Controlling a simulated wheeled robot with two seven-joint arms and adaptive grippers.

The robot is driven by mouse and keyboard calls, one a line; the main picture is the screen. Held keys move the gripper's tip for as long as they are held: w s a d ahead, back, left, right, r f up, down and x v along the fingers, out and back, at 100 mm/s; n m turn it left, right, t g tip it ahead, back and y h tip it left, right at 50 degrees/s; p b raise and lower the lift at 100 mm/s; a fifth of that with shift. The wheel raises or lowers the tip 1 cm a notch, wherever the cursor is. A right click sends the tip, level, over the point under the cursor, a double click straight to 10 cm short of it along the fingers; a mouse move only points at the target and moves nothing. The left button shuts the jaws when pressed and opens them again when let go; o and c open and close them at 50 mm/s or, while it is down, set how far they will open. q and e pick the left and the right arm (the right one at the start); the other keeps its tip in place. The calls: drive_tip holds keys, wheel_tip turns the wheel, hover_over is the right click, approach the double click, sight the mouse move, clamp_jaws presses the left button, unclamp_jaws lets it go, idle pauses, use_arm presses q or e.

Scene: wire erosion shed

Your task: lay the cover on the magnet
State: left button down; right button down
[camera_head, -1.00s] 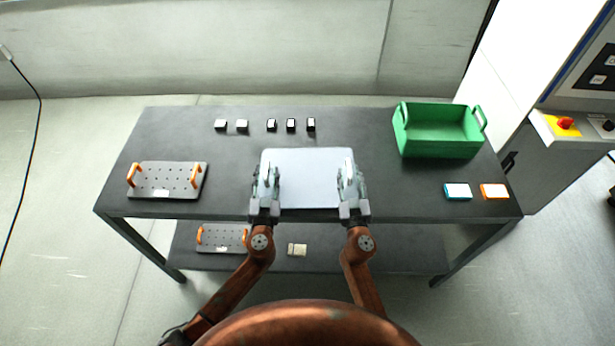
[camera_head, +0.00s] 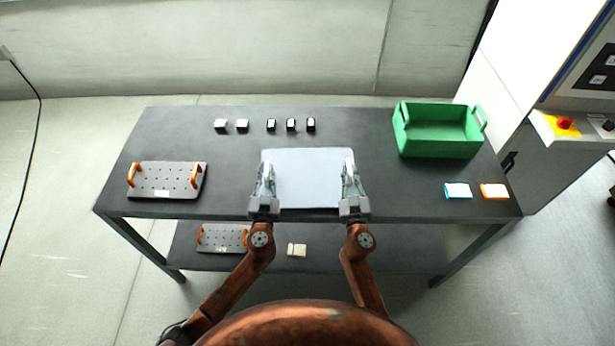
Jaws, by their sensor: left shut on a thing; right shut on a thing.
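A flat, pale blue-grey rectangular plate, which I take to be the cover (camera_head: 308,178), is at the front middle of the dark table. My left gripper (camera_head: 267,176) is shut on its left edge. My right gripper (camera_head: 348,176) is shut on its right edge. The plate looks level; I cannot tell whether it touches what is under it. No magnet can be made out; anything beneath the plate is hidden.
The dark table (camera_head: 350,133) has several small black-and-white blocks (camera_head: 271,125) at the back. A perforated plate with orange handles (camera_head: 167,181) lies left. A green crate (camera_head: 437,145) stands back right, with blue-edged (camera_head: 457,191) and orange-edged (camera_head: 494,191) boxes before it. A lower shelf (camera_head: 350,258) holds another handled plate (camera_head: 222,238).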

use_arm(q)
drive_tip(key=shift+d, duration=0.1)
idle(0.6)
